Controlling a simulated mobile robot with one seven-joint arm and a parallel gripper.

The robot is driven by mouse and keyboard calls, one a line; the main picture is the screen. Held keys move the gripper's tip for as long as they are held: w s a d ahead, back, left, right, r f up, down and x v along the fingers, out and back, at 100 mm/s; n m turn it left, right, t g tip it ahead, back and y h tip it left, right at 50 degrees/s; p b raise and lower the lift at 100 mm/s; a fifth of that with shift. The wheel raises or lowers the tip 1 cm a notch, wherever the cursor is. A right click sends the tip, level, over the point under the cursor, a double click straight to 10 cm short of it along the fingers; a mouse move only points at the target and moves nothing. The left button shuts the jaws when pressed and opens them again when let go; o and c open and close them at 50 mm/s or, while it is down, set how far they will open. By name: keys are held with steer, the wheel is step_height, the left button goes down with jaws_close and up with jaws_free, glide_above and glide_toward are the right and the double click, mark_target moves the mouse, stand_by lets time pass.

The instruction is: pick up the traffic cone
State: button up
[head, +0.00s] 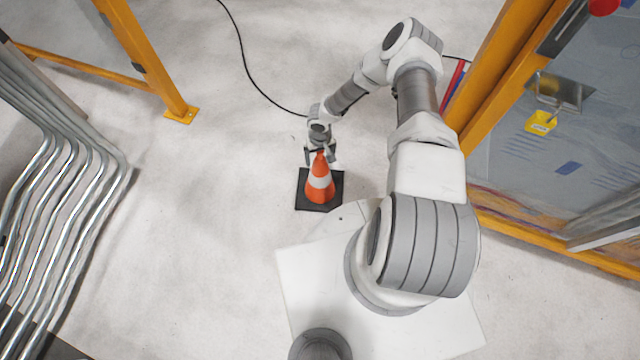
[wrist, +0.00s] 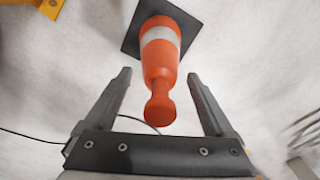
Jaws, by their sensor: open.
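The traffic cone (head: 319,187) is orange with a white band and a black square base. It stands upright on the pale floor in front of my base in the head view. In the wrist view the cone (wrist: 160,55) points its rounded tip toward my gripper, and the tip lies between the two fingers. My gripper (wrist: 158,75) is open, with one finger to each side of the cone and a visible gap on both sides. In the head view my gripper (head: 322,158) is at the cone's upper part and partly hidden behind it.
Bent metal pipes (head: 75,190) run along the left. A yellow frame post (head: 150,60) stands at the upper left, and a yellow-framed panel (head: 560,150) is on the right. A black cable (head: 245,62) lies on the floor beyond the cone. Floor left of the cone is clear.

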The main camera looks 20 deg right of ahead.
jaws_close()
stand_by(0.5)
